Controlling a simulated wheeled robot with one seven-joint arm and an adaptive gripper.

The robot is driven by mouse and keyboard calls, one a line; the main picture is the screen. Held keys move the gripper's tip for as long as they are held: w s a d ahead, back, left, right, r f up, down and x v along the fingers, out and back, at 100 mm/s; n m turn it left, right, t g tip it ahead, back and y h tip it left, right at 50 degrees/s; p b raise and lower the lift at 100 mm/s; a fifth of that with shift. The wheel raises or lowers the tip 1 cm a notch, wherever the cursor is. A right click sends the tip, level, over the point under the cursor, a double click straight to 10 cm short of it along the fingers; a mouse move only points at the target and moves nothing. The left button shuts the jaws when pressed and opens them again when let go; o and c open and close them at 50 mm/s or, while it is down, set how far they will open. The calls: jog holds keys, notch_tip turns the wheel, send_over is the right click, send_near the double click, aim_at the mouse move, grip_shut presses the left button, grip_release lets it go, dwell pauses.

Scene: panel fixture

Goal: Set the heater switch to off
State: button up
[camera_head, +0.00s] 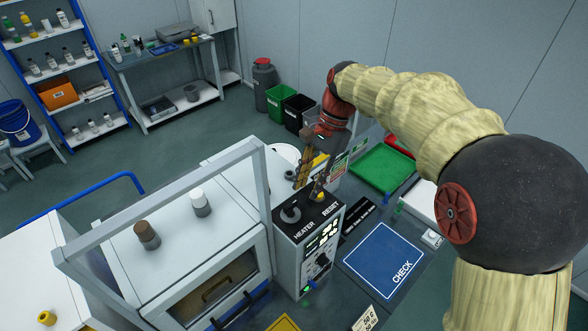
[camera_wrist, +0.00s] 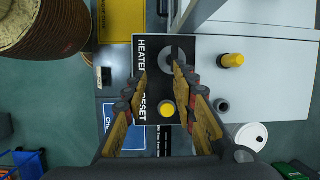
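The heater switch is a dark round knob (camera_head: 291,213) on top of a white and black control box (camera_head: 300,240), above the printed word HEATER. In the wrist view the knob (camera_wrist: 188,47) shows as a grey disc, partly hidden by a fingertip. My gripper (camera_head: 312,190) is over the top of the box, behind the knob and near the yellow RESET button (camera_head: 319,196). In the wrist view my gripper (camera_wrist: 159,70) is open, its fingers apart, with the yellow button between them. I cannot tell whether a fingertip touches the knob. The switch's setting is not readable.
A blue CHECK mat (camera_head: 383,260) and a green tray (camera_head: 381,168) lie to the right.

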aim_at(291, 204)
jog(key=shift+m+g, duration=0.3)
jog(key=shift+g, duration=0.1)
jog(key=shift+a+f+p, duration=0.35)
jog(key=shift+a+f, duration=0.35)
jog(key=shift+f, duration=0.4)
jog(key=shift+a+f+p, duration=0.4)
jog(key=shift+a+f, duration=0.3)
jog(key=shift+f, duration=0.45)
jog(key=shift+a+f+p, duration=0.35)
jog(key=shift+a+f, duration=0.35)
jog(key=shift+f, duration=0.4)
jog(key=c, duration=0.4)
grip_shut()
